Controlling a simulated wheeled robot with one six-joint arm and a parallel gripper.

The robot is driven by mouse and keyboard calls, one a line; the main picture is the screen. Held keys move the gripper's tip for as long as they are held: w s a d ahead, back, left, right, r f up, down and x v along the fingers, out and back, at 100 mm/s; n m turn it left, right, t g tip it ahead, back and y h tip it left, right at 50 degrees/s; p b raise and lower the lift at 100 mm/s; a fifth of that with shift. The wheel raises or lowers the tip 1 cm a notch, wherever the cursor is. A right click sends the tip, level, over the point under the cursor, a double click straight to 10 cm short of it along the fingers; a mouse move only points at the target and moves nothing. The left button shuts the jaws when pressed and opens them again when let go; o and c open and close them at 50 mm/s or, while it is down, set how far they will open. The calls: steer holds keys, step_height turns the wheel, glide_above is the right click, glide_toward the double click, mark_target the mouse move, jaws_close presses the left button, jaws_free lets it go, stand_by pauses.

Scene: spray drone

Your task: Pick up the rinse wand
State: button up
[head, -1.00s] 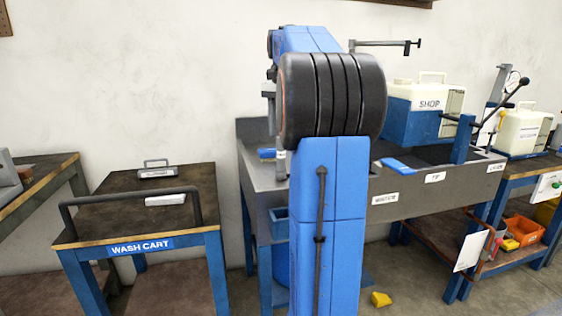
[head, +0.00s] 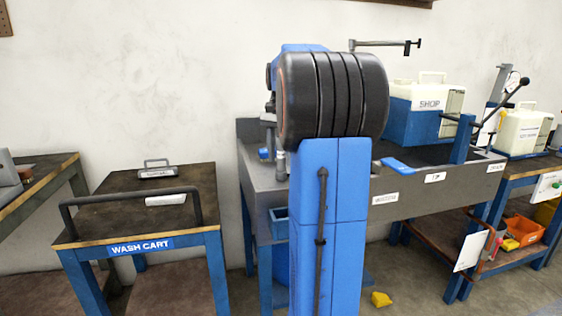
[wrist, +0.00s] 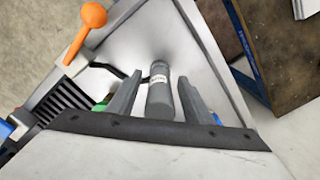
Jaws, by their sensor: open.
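A dark grey cylinder (wrist: 160,90) with a small pale label, too blurred to read, stands out in the wrist view; it appears to be the rinse wand's grip. My gripper (wrist: 160,100) is open, with one finger on each side of it. A gap shows between each finger and the cylinder. A thin dark rod runs left from the cylinder. In the head view my own arm hides the gripper's fingers, and I cannot clearly make out the wand there.
An orange ball-ended lever (wrist: 93,16) and a black slotted grate (wrist: 62,100) lie left in the wrist view. The grey sink bench (head: 440,190) carries a white SHOP tank (head: 428,97). The wash cart (head: 140,243) stands left, apart from the bench.

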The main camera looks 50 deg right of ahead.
jaws_close()
steer(key=shift+r, duration=0.1)
step_height(320, 180, up, 11)
steer(key=shift+r, duration=0.1)
stand_by(0.6)
steer(key=shift+f, duration=0.95)
